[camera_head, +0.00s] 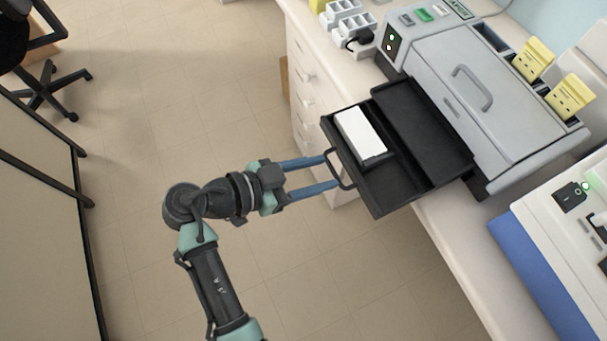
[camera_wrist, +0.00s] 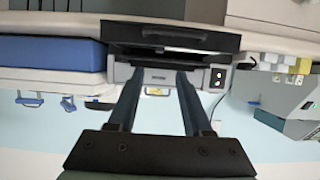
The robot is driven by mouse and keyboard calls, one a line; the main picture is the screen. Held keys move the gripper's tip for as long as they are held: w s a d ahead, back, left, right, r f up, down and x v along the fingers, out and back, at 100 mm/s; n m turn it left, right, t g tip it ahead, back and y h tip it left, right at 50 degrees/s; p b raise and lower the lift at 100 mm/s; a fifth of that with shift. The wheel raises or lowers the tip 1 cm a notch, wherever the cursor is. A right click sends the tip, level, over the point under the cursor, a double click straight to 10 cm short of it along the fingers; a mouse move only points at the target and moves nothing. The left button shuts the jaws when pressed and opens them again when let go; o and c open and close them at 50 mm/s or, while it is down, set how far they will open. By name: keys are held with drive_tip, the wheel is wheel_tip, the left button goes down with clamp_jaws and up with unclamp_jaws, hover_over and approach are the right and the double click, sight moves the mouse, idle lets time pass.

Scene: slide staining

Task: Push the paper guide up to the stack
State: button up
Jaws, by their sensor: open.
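A black tray (camera_head: 385,194) is pulled out from the front of a grey machine. A white paper stack (camera_head: 358,133) lies in its left part. A dark ledge at the stack's near end could be the paper guide, but black on black I cannot tell it clearly. My gripper (camera_head: 331,173) is open, its two blue fingers pointing at the tray's front handle (camera_head: 341,170), with one fingertip to each side of it. Whether they touch it is unclear. In the wrist view the fingers (camera_wrist: 160,75) are apart with nothing between them, below the dark tray (camera_wrist: 175,35).
The grey machine (camera_head: 480,90) stands on a white counter (camera_head: 455,240), with yellow holders (camera_head: 568,95) on top. A blue-sided device (camera_head: 535,275) stands to the right. White drawers (camera_head: 306,92) are under the counter. The floor left of the tray is clear.

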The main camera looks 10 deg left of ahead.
drive_tip(key=shift+v, duration=1.45)
